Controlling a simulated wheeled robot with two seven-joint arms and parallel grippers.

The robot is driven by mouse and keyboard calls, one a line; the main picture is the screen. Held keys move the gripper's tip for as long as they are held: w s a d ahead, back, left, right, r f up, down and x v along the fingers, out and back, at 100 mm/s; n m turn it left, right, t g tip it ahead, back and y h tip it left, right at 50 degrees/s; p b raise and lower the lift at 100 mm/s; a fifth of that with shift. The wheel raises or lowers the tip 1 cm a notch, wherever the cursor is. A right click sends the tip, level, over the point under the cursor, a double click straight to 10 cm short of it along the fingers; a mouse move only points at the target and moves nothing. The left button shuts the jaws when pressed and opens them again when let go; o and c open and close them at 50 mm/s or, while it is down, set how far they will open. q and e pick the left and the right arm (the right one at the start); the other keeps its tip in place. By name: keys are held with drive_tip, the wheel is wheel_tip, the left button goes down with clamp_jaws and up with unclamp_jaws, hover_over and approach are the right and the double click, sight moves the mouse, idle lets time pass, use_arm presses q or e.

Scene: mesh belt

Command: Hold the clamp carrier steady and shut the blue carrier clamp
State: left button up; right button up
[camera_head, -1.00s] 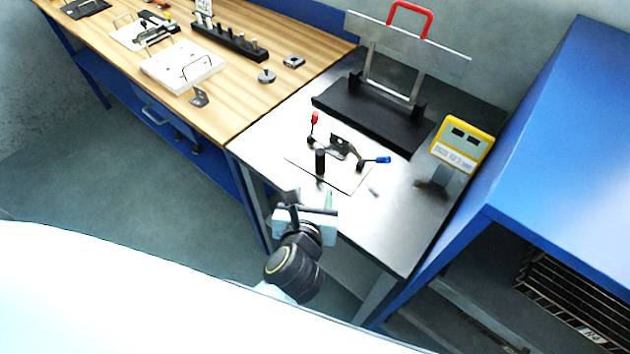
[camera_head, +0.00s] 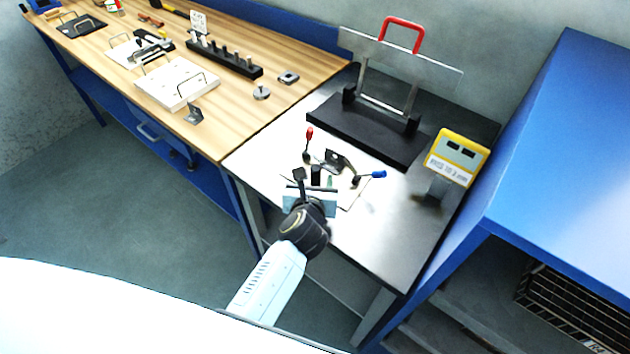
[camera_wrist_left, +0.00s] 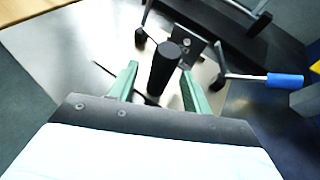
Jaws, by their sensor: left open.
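The clamp carrier is a light plate (camera_head: 350,195) on the steel table, with a black upright post (camera_head: 316,174) and a dark bracket. It also shows in the left wrist view, where the black post (camera_wrist_left: 166,66) stands between my fingers. The blue carrier clamp (camera_head: 376,175) has its blue-tipped lever sticking out to the right; its blue handle (camera_wrist_left: 285,80) shows in the left wrist view. A red-tipped clamp lever (camera_head: 308,134) stands upright at the carrier's left. My left gripper (camera_wrist_left: 158,82) is open, its green fingers on either side of the post. My right gripper is not in view.
A black fixture base (camera_head: 365,135) with a metal panel and red handle (camera_head: 404,30) stands behind the carrier. A yellow device (camera_head: 457,157) stands to the right, near a blue cabinet (camera_head: 570,130). The wooden bench (camera_head: 225,125) adjoins at left.

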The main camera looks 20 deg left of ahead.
use_arm(q)
drive_tip(key=shift+c, duration=0.4)
idle(0.5)
clamp_jaws()
idle(0.4)
idle(0.8)
